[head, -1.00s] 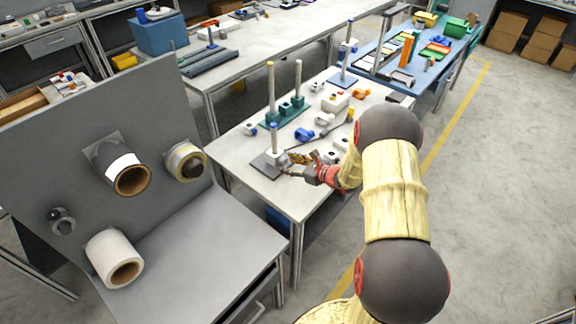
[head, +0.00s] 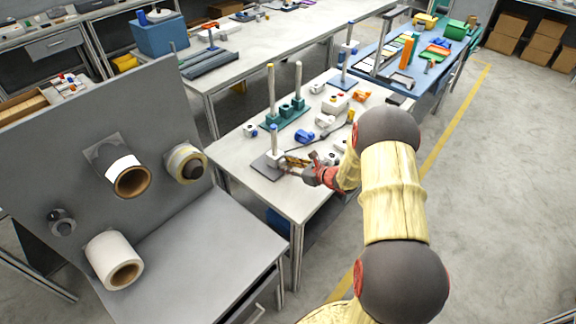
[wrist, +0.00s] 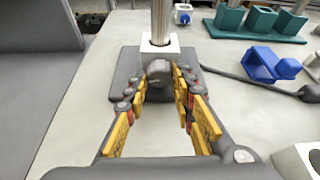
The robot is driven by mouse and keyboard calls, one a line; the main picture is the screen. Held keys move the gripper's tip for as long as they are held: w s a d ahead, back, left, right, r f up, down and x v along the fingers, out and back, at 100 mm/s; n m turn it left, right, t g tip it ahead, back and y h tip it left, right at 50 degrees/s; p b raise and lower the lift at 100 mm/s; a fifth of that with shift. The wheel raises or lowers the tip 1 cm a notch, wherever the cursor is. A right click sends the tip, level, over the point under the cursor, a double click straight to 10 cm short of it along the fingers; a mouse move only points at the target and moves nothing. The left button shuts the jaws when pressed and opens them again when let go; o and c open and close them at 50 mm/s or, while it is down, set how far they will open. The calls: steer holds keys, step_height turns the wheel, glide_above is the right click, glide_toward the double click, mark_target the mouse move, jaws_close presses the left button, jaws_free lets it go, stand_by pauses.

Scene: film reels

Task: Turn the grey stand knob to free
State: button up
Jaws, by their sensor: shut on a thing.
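The grey stand has a dark flat base (head: 262,168), a white block (head: 272,158) and an upright metal post (head: 275,138). In the wrist view the white block (wrist: 148,54) carries the post (wrist: 160,22), with the round grey knob (wrist: 159,74) on its near side. My gripper (wrist: 166,76) reaches in from the near side, its yellow-padded fingers on either side of the knob and shut on it. In the head view my gripper (head: 284,161) is at the block, and the knob is hidden by the fingers.
A teal base with posts (head: 284,117) stands behind the stand. A blue clamp (head: 304,136) and a dark cable (wrist: 245,84) lie to the right. Small white parts sit further right. The white tabletop (head: 238,148) is bare to the left.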

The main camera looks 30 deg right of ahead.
jaws_close()
steer(key=shift+f+b, duration=0.1)
steer(key=shift+b, duration=0.25)
steer(key=n+h+b, duration=0.1)
steer(key=b, duration=0.2)
steer(key=shift+f, duration=0.15)
steer(key=n+b, duration=0.1)
steer(key=b, duration=0.2)
steer(key=shift+a+t+h, duration=0.1)
steer(key=shift+t+h, duration=0.2)
steer(key=shift+s+n+b, duration=0.1)
steer(key=shift+n+b, duration=0.4)
steer(key=shift+b, duration=0.2)
steer(key=shift+r, duration=0.2)
steer(key=o, duration=0.8)
jaws_free()
steer(key=shift+o, duration=0.6)
